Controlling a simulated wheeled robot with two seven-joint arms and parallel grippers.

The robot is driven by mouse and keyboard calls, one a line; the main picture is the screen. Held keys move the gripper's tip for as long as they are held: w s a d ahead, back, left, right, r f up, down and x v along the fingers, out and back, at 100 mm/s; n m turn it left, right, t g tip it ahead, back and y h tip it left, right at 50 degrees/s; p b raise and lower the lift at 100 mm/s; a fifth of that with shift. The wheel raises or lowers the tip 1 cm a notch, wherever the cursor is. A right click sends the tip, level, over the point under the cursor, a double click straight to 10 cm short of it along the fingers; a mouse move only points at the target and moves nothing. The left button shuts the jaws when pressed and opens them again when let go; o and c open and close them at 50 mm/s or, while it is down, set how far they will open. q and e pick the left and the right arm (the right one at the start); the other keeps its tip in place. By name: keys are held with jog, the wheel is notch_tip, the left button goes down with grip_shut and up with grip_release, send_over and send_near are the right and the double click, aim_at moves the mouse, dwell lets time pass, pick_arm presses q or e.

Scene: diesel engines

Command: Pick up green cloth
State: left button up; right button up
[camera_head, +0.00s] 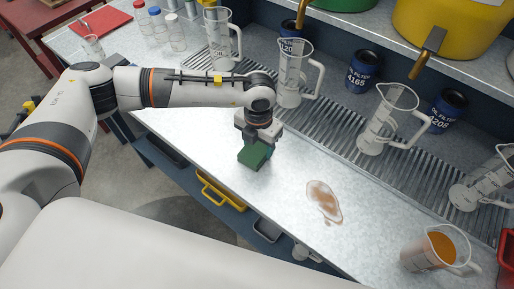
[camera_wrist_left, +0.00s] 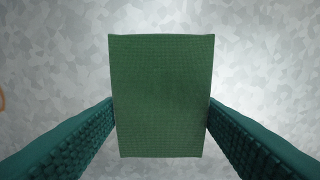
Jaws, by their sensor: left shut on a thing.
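The green cloth (camera_head: 253,157) is a small folded block in the head view, at the worktop's front part. In the left wrist view the cloth (camera_wrist_left: 162,95) is a flat green rectangle between the two ribbed finger pads. My left gripper (camera_head: 258,143) points down from above and is shut on the cloth; in the left wrist view its fingers (camera_wrist_left: 162,118) touch both sides of it. I cannot tell whether the cloth rests on the worktop (camera_head: 225,125) or is slightly above it. My right gripper is not in view.
A brown spill (camera_head: 324,200) lies right of the cloth. A jug of orange liquid (camera_head: 436,250) stands at the front right. Clear jugs, such as one at the middle (camera_head: 293,75), stand along the metal grate (camera_head: 340,128). Blue oil filters (camera_head: 364,72) stand behind.

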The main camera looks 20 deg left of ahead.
aim_at(258, 147)
pick_arm(q)
jog(key=shift+r, duration=0.1)
notch_tip(258, 147, up, 10)
jog(key=b, duration=0.2)
